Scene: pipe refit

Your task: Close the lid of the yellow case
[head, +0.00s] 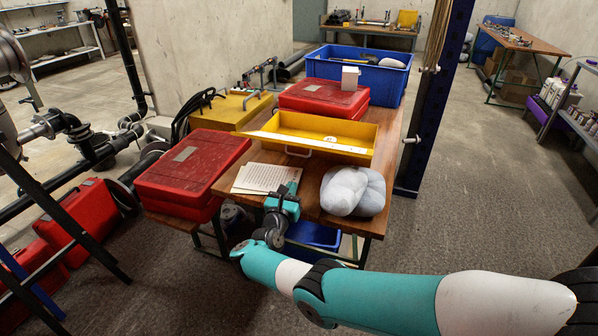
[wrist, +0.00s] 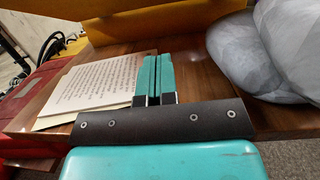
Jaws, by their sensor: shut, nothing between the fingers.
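The yellow case (head: 318,136) stands in the middle of the wooden table with its inside showing, so it is open. A pale strip runs along its front edge, and a light handle is on its front. Its yellow front also shows at the top of the wrist view (wrist: 150,20). I cannot make out clearly where the lid meets the body. My gripper (head: 291,188) is at the table's near edge, in front of the case and apart from it. Its teal fingers (wrist: 152,62) are together and empty, pointing toward the case.
Printed papers (head: 265,178) lie left of my gripper, and a grey-white bundle (head: 352,190) lies to the right. Red cases stand at left (head: 195,165) and behind (head: 325,98). Another yellow box (head: 230,112) is behind left. A blue crate (head: 358,72) and a blue-black post (head: 432,100) are beyond.

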